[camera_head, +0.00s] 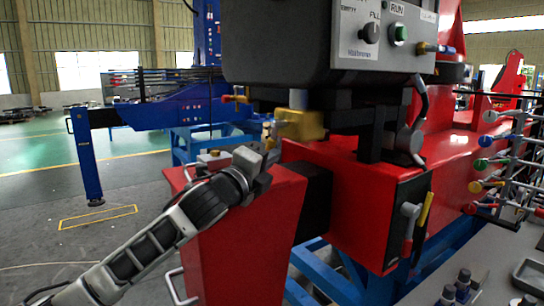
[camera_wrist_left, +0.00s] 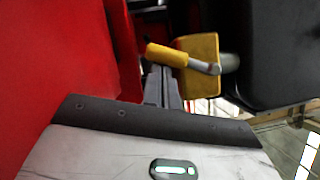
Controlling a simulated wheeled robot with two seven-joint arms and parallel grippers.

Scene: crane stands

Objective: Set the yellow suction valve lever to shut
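The yellow lever (camera_wrist_left: 168,55) shows in the left wrist view as a yellow sleeve on a grey rod, lying across the picture just beyond my fingertips. A yellow block (camera_wrist_left: 200,62) sits behind it; this block (camera_head: 300,125) also shows in the head view under the dark control box. My left gripper (camera_wrist_left: 165,75) has its fingers close together, tips at the lever's sleeve; whether they touch it I cannot tell. In the head view my left gripper (camera_head: 268,150) is beside the yellow block, above the red housing. My right gripper is not in view.
A red housing (camera_head: 245,235) stands below my left wrist. The dark control box (camera_head: 290,45) hangs close above. Another yellow handle (camera_head: 425,215) is on the right-hand panel. A rack of coloured levers (camera_head: 490,165) and a grey table (camera_head: 490,250) with small bottles are at right.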

